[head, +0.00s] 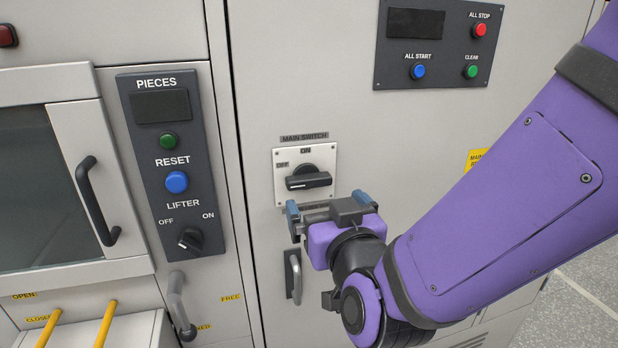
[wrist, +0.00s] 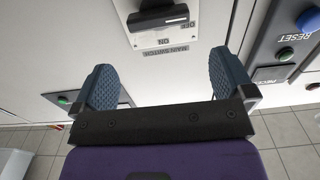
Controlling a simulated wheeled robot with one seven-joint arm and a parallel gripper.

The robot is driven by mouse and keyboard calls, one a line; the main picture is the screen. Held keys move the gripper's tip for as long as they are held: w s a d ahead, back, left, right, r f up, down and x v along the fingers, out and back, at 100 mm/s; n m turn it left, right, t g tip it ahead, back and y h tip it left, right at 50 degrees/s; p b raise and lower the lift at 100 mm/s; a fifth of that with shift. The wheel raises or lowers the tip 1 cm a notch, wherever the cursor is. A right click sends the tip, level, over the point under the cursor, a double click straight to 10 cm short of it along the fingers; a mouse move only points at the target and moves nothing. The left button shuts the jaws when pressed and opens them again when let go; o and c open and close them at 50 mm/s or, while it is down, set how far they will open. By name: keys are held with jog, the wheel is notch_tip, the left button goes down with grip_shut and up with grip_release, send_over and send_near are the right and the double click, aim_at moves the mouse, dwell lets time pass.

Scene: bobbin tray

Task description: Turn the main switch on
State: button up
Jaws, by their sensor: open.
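The main switch (head: 309,181) is a black rotary handle on a pale square plate (head: 283,197), with OFF marked at the left and ON at the top. The handle lies level, and its white-marked end is at the left, toward OFF. In the wrist view the switch (wrist: 160,17) appears upside down at the top edge, partly cut off. My gripper (head: 327,207) is open and empty, with blue fingertips just below the switch in the head view. In the wrist view its fingers (wrist: 165,76) are spread wider than the handle; I see no contact.
A dark panel with a lifter knob (head: 190,239) and reset button (head: 176,182) is to the left. A button panel (head: 395,60) is above right. A door handle (head: 293,277) is below my gripper. The cabinet face around the switch is flat and clear.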

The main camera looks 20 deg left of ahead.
aim_at(311, 181)
jog(key=x, duration=1)
jog(key=shift+w, duration=0.25)
jog(key=shift+c, duration=0.2)
jog(key=c, duration=0.6)
